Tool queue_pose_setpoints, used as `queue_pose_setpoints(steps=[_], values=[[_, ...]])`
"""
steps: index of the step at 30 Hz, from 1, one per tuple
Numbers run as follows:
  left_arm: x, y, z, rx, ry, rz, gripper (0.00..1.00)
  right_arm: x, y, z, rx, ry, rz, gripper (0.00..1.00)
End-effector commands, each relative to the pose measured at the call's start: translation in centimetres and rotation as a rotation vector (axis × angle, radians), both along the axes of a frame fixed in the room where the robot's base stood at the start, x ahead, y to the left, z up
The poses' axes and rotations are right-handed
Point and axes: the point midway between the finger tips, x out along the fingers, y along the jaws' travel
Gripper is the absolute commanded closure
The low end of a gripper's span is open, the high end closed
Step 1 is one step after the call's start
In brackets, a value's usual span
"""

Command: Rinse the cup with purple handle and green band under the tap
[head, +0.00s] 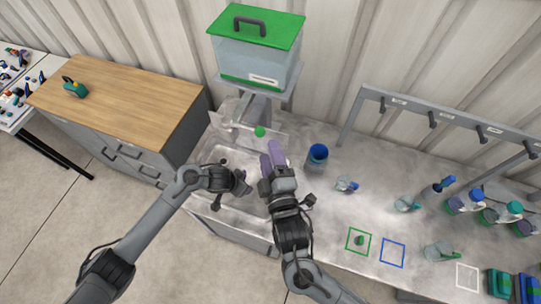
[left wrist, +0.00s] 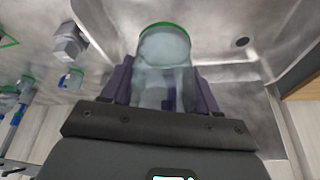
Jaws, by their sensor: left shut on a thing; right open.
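The cup (left wrist: 165,62) is clear, with a green band around its rim, and shows in the left wrist view. My left gripper (left wrist: 160,92) is shut on it, with a purple finger at each side. A dark purple patch between the fingers may be its handle. In the head view my left gripper (head: 240,184) is over the sink (head: 207,155), and I cannot make out the cup there. My right gripper (head: 272,156) is open, its purple fingers close to the tap's green knob (head: 260,131). The tap's spout is hard to make out.
A green-lidded clear tote (head: 258,62) stands above the sink. Several cups, outlined squares and a hook rail (head: 450,125) occupy the right counter. A wooden-topped cabinet (head: 130,90) stands left.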

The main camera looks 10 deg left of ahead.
Motion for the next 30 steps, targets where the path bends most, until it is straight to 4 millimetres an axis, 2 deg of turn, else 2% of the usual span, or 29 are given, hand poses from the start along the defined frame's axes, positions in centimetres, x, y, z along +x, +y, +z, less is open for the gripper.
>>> queue_pose_setpoints(steps=[14,27,30], values=[[-0.2,-0.1,0.3,0.000,0.000,0.000,0.71,0.0,0.0,0.4,0.000,0.000,0.000,0.42],[-2.6,-1.6,2.9,0.000,0.001,-0.001,0.71,0.0,0.0,4.5,0.000,0.000,0.000,0.42],[-3.2,-2.0,3.2,-0.001,0.001,0.000,0.71,0.0,0.0,4.9,0.000,0.000,0.000,0.42]])
